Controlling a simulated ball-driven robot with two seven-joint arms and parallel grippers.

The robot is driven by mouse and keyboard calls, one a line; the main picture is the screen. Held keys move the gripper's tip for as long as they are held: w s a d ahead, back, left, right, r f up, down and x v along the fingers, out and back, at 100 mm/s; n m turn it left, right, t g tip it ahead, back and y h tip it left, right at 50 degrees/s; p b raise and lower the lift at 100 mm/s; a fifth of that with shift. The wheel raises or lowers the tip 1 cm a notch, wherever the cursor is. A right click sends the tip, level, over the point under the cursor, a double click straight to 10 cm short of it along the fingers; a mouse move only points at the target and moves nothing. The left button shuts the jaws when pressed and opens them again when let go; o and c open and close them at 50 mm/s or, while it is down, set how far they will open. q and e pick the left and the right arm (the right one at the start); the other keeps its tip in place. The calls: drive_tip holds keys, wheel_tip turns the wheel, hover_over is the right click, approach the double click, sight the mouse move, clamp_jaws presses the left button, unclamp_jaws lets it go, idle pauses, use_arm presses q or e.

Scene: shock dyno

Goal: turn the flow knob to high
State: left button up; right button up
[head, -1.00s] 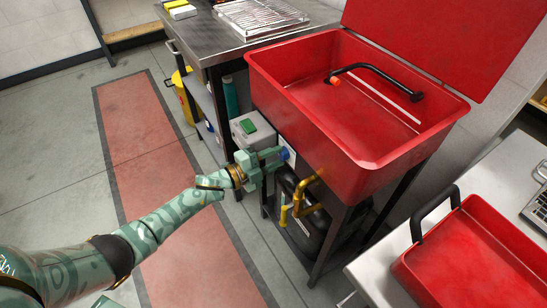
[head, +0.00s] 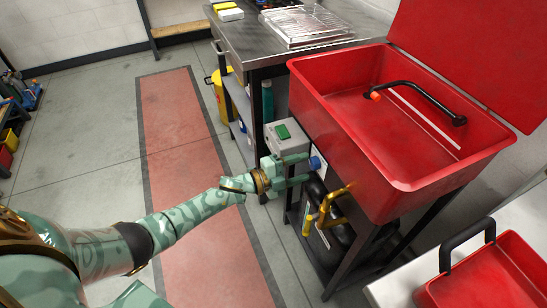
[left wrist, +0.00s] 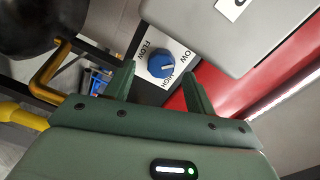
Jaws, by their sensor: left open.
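The flow knob (left wrist: 161,66) is a round blue dial on a white label plate in the left wrist view. In the head view the knob (head: 315,163) shows small and blue on the washer's side. My left gripper (left wrist: 163,80) is open, its two green fingers on either side of the knob in the picture; I cannot tell whether they touch it. It also shows in the head view (head: 300,170). My right gripper is not in view.
The red parts washer basin (head: 400,182) stands above the knob. A grey box with a green switch (head: 283,131) sits just left of it. Yellow pipes (head: 326,209) run below. A steel bench (head: 262,42) stands behind, and a red tray (head: 490,275) lies at right.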

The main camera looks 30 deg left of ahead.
use_arm(q)
drive_tip(key=p+v, duration=0.2)
drive_tip(key=v, duration=1.2)
drive_tip(key=shift+s+a+p, duration=0.25)
drive_tip(key=shift+s+p, duration=0.05)
drive_tip(key=shift+p, duration=0.1)
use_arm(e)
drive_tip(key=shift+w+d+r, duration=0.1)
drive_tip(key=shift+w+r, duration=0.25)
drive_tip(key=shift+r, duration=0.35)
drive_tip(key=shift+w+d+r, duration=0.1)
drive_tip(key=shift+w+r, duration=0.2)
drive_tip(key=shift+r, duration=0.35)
